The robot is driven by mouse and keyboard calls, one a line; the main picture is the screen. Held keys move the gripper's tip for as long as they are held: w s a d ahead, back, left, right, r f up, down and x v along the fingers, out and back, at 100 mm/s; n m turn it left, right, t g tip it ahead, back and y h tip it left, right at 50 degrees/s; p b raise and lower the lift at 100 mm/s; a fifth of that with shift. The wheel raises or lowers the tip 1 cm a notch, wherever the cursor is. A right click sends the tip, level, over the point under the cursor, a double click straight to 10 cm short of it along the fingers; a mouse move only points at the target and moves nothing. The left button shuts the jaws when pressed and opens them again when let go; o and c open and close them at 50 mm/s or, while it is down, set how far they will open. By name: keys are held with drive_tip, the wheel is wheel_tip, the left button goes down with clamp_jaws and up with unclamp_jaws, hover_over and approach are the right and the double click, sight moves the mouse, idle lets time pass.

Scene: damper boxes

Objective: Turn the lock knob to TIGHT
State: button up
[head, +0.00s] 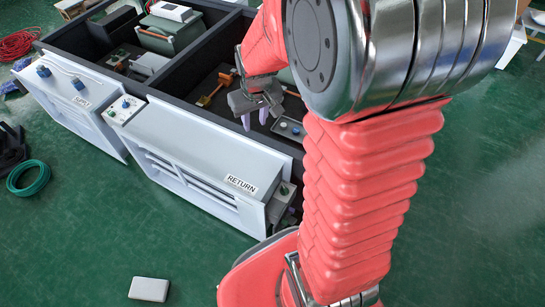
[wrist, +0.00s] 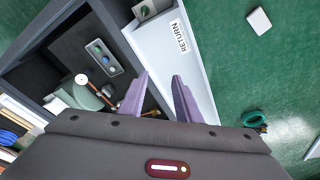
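My gripper (head: 254,119) hangs over the open RETURN box, near its front wall. Its two purple fingers are apart with nothing between them, as the wrist view also shows (wrist: 162,79). Several knobs are in view; I cannot read a TIGHT mark on any. A small grey housing with a knob (head: 284,190) is on the right end of the RETURN box; its knob also shows in the wrist view (wrist: 145,10). A panel with round knobs (head: 290,128) lies inside the box, also in the wrist view (wrist: 104,58). A blue knob (head: 125,104) sits on the front left corner.
The SUPPLY box (head: 75,95) stands at the left, with another blue knob (head: 43,71).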

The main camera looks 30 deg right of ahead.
drive_tip(key=w+d+f+g, duration=0.1)
drive_tip(key=d+f, duration=0.2)
drive_tip(key=f, duration=0.5)
drive_tip(key=w+d+f, duration=0.1)
drive_tip(key=d+f, duration=0.3)
drive_tip(key=f, duration=0.3)
drive_tip(key=g, duration=0.2)
hover_over(284, 188)
wheel_tip(284, 188, down, 18)
drive_tip(key=shift+s+f+m+y, duration=0.1)
drive_tip(key=shift+f+m+y, duration=0.2)
drive_tip(key=shift+f+m, duration=0.15)
drive_tip(key=shift+f, duration=0.2)
drive_tip(key=shift+f, duration=6.75)
drive_tip(key=shift+c, duration=0.3)
clamp_jaws()
